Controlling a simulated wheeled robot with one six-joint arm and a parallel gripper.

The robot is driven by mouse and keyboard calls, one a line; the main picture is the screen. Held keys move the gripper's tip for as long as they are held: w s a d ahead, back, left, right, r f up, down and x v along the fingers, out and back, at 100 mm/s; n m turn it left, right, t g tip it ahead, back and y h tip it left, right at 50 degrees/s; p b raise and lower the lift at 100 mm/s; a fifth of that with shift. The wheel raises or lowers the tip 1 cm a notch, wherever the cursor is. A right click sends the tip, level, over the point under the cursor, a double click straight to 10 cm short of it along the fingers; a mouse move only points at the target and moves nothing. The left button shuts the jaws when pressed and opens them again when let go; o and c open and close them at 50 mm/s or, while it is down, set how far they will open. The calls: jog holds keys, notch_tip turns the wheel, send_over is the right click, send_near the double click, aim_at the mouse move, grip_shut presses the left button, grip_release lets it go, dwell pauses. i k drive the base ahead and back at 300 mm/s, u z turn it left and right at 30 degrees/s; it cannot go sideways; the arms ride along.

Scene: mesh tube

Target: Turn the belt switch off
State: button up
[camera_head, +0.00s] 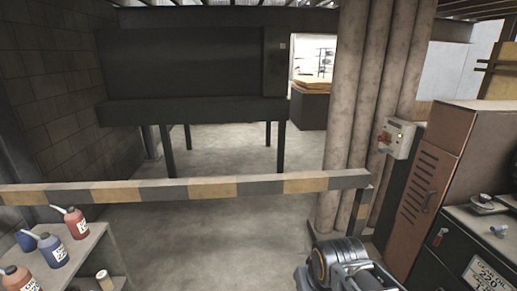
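A pale switch box (396,138) is mounted at right, beside the thick vertical pipes. It has a red part (384,137) on a yellowish patch at its left and a small light at its upper edge. It is the only thing here that looks like the belt switch; its on or off position is too small to tell. Part of my arm shows at the bottom, right of the middle, below and left of the box and apart from it in the picture. My gripper itself is not in view.
A striped barrier beam (205,191) crosses the view. A brown locker (432,170) and a dark cabinet (460,240) stand at right. Vertical pipes (345,110) rise left of the box. A shelf (95,245) with several bottles is at lower left. The floor (210,240) between is clear.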

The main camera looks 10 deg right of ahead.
aim_at(380, 138)
jog(key=z, duration=0.1)
jog(key=i, duration=2.25)
jog(key=z, duration=0.65)
jog(key=i, duration=1.05)
jog(key=z, duration=0.35)
